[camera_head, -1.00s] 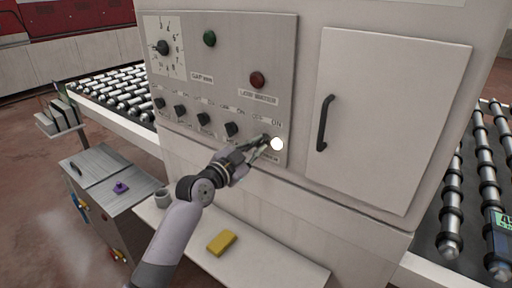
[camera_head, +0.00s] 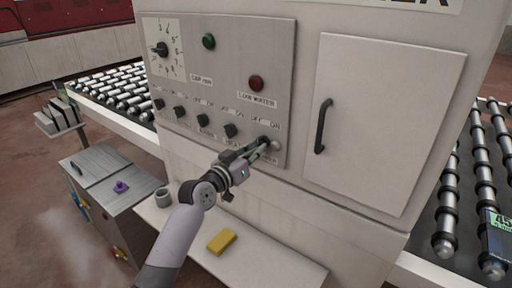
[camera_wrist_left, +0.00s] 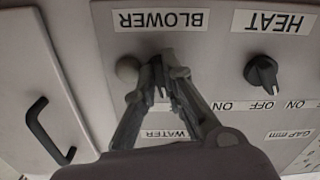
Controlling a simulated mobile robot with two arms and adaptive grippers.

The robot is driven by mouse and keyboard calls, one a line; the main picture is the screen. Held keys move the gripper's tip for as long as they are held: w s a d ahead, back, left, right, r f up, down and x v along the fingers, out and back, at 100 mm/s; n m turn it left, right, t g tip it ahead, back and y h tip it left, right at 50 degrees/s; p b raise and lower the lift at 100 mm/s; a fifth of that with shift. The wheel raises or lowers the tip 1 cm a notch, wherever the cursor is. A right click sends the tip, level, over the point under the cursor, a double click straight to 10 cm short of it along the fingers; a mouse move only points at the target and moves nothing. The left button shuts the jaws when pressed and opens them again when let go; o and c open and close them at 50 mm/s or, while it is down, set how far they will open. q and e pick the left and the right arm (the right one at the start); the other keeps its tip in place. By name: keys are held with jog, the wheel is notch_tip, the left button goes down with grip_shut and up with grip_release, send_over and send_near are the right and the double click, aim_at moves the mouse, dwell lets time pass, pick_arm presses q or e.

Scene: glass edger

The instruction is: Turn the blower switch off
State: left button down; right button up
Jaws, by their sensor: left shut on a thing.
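The blower switch (camera_wrist_left: 157,76) is a small dark knob below the upside-down BLOWER label (camera_wrist_left: 160,20) in the left wrist view. My left gripper (camera_wrist_left: 158,82) is shut on this knob, one finger on each side, hiding part of it. In the head view, my left gripper (camera_head: 262,146) reaches the right end of the row of switches. The blower knob (camera_head: 264,140) is mostly hidden there. The round lamp (camera_head: 277,145) beside it is dull grey and unlit; it also shows in the left wrist view (camera_wrist_left: 127,67). My right gripper is not in view.
The heat knob (camera_wrist_left: 262,72) is next to the blower switch. A red lamp (camera_head: 256,83) and a green lamp (camera_head: 208,41) sit higher on the panel. A cabinet door with a black handle (camera_head: 323,126) is to the right. A yellow block (camera_head: 221,241) lies on the ledge below.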

pick_arm(q)
jog(key=shift+s+n+p, duration=0.1)
jog(key=shift+n+p, duration=0.6)
jog(key=shift+n, duration=1.5)
jog(key=shift+d, duration=0.1)
jog(key=c, duration=1.7)
grip_release()
jog(key=v, duration=1.2)
